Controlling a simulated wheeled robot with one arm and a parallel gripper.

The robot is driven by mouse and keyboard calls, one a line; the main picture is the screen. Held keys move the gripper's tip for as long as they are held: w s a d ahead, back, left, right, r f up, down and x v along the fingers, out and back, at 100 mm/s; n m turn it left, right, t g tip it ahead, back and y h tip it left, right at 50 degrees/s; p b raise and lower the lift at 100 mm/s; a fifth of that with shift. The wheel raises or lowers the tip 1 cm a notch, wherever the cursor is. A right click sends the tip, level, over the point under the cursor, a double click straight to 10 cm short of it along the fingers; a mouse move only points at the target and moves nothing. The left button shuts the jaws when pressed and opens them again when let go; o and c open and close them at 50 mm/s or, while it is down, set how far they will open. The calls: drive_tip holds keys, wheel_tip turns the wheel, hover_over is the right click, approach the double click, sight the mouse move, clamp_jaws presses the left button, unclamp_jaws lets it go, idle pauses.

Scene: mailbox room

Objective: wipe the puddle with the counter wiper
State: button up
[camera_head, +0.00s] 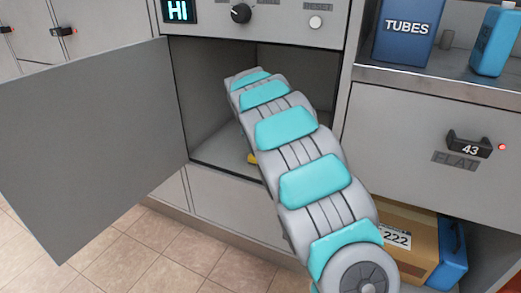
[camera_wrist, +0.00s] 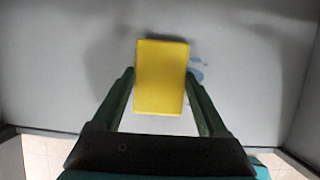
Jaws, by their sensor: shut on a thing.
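The counter wiper shows as a yellow block (camera_wrist: 161,78) in the wrist view, between the two dark green fingers of my gripper (camera_wrist: 160,90). My gripper is shut on it. A small blue puddle (camera_wrist: 197,74) lies on the grey compartment floor, just right of the wiper's edge. The wiper hides part of that floor, so the puddle's full extent is unclear. In the head view only a small yellow bit of the wiper (camera_head: 252,158) shows beside my arm, low in the open compartment. My arm hides the gripper there.
The compartment (camera_head: 205,115) has its grey door (camera_head: 90,135) swung open to the left. A panel with a dial (camera_head: 241,13) is above the opening. A blue TUBES box (camera_head: 408,32) and blue bottle (camera_head: 497,42) stand at right. A cardboard box (camera_head: 408,238) sits low right.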

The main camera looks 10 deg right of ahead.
drive_tip(key=shift+s+d+r+p, duration=0.1)
drive_tip(key=shift+s+d+p, duration=0.65)
drive_tip(key=shift+d, duration=0.25)
drive_tip(key=shift+s+d+r+p, duration=0.1)
drive_tip(key=shift+s+d+p, duration=0.6)
drive_tip(key=shift+d, duration=0.25)
drive_tip(key=shift+s+d+f+p, duration=0.3)
drive_tip(key=shift+s+d+p, duration=0.4)
drive_tip(key=shift+d, duration=0.25)
drive_tip(key=shift+s+p, duration=0.1)
drive_tip(key=shift+p, duration=0.3)
drive_tip(key=shift+a+f, duration=0.1)
drive_tip(key=shift+f, duration=0.05)
drive_tip(key=shift+w+a+r+p, duration=0.1)
drive_tip(key=shift+w+a+p, duration=0.7)
drive_tip(key=shift+a, duration=0.15)
drive_tip(key=shift+w+a+r+p, duration=0.1)
drive_tip(key=shift+w+a+p, duration=0.6)
drive_tip(key=shift+a+p, duration=0.25)
drive_tip(key=shift+w+a+r+p, duration=0.1)
drive_tip(key=shift+w+a+p, duration=0.65)
drive_tip(key=shift+a, duration=0.25)
drive_tip(key=shift+d+f+p, duration=0.2)
drive_tip(key=shift+p, duration=0.35)
